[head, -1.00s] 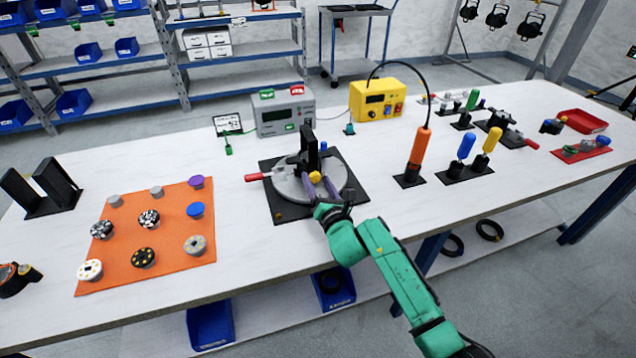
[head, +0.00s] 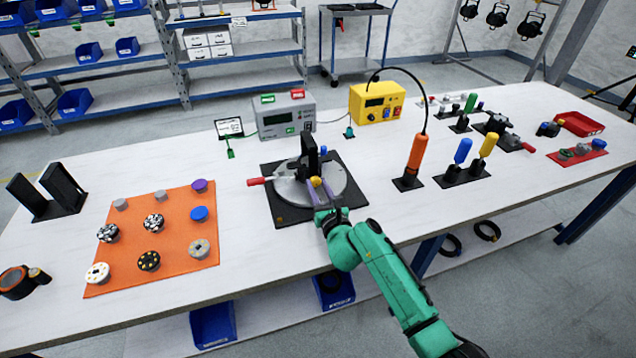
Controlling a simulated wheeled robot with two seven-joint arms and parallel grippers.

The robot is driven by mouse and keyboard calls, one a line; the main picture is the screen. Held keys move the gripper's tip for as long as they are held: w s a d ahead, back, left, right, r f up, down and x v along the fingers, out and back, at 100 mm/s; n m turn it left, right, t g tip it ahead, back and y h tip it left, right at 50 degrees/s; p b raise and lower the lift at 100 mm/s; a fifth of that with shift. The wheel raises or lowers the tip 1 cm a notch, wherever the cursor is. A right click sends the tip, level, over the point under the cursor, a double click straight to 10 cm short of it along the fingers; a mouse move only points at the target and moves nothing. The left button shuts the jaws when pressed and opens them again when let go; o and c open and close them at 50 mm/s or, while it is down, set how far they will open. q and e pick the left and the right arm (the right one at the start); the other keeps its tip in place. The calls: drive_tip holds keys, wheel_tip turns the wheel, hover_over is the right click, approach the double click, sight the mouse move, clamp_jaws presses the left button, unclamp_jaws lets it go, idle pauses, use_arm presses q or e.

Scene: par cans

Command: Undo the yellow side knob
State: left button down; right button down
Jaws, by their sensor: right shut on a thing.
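The yellow side knob (head: 316,182) sits on the near side of the black upright bracket (head: 309,155), over a round grey turntable plate (head: 338,190) on a black base (head: 279,212). My right gripper (head: 318,186) reaches in from the front with purple fingers. It is shut on the yellow knob, which shows between the fingertips. A red-handled lever (head: 256,181) sticks out at the left of the base. My left gripper is not in view.
An orange mat (head: 190,240) with several round parts lies to the left. A grey power unit (head: 285,118) and a yellow station (head: 377,103) stand behind. An orange-handled tool (head: 415,152) and blue and yellow drivers stand to the right. White table shows between them.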

drive_tip(key=shift+n+p, duration=0.6)
drive_tip(key=shift+n, duration=0.9)
drive_tip(key=c, duration=0.5)
unclamp_jaws()
drive_tip(key=shift+s, duration=0.1)
drive_tip(key=p+v, duration=0.2)
drive_tip(key=v, duration=1.2)
drive_tip(key=shift+s, duration=0.2)
